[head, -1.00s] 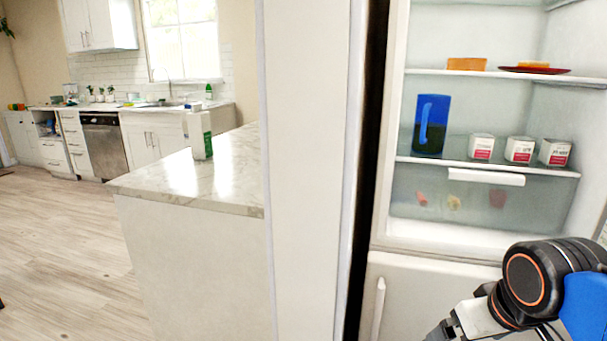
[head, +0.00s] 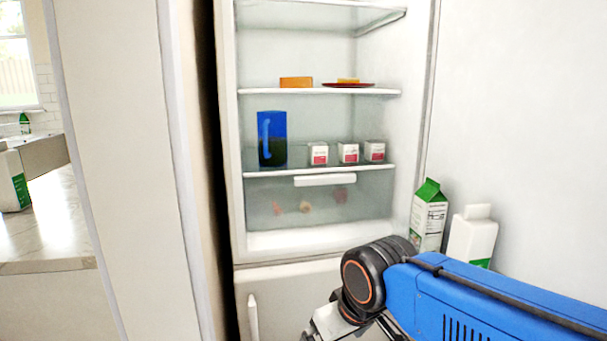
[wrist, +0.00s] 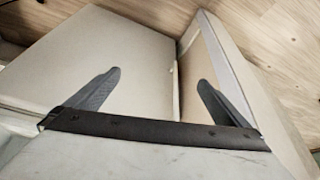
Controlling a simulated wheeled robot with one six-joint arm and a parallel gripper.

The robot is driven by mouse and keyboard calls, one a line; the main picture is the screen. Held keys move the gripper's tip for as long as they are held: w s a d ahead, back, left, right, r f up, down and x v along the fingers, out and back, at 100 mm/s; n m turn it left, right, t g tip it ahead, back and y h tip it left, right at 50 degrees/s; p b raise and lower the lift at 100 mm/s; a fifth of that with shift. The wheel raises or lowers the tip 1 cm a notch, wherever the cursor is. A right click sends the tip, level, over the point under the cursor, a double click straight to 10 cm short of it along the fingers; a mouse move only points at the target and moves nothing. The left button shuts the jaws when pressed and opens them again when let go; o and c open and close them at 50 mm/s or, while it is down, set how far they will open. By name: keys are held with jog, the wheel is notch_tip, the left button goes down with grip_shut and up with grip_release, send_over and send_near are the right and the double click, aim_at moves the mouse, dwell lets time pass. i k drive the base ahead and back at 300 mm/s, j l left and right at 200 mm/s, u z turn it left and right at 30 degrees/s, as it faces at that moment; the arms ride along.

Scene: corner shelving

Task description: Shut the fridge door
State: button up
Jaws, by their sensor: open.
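The fridge (head: 320,240) stands open in the middle of the head view, its lit shelves exposed. The broad white panel (head: 525,110) at the right appears to be the inside of the swung-open fridge door, with two cartons (head: 430,215) against it. My blue and black arm crosses the lower right, in front of the cartons and the fridge's lower part. My gripper's tips are out of the head view. In the wrist view my gripper (wrist: 158,88) has two dark fingers spread wide with nothing between them. It is apart from the door panel as far as I can see.
A closed lower door has a vertical handle (head: 253,315). A tall white panel (head: 125,160) and a marble counter (head: 45,225) stand left.

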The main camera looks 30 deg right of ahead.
aim_at(516, 120)
jog(key=j+z, duration=0.45)
jog(key=j, duration=0.5)
jog(key=k+j+z, duration=0.1)
jog(key=j+z, duration=0.35)
jog(key=j, duration=0.55)
jog(key=k+j+z, duration=0.5)
jog(key=j, duration=0.15)
jog(key=k+l+z, duration=0.1)
jog(key=z, duration=0.4)
jog(key=i+j, duration=0.1)
jog(key=i, duration=0.05)
